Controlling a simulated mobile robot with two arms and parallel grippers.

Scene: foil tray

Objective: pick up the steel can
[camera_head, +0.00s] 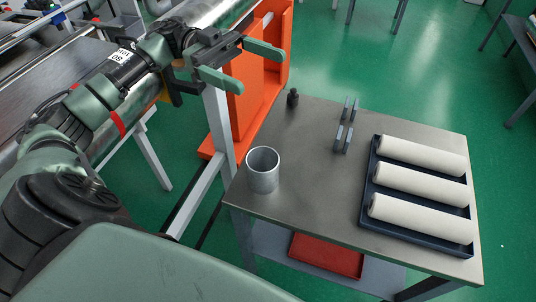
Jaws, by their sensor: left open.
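The steel can (263,172) is a grey metal cylinder, open at the top. It stands upright near the left corner of the grey table (310,200). My left gripper (255,66) is open and empty. In the picture it is above and to the left of the can, beyond the table's left edge and in front of an orange structure. It is clearly apart from the can. My right gripper is not in view.
A dark tray (365,207) with three white rolls (420,189) lies on the table's right side. Small upright grey plates (344,139) and a small dark bottle (292,98) stand farther back. An orange frame (256,90) stands left of the table. The table's middle is clear.

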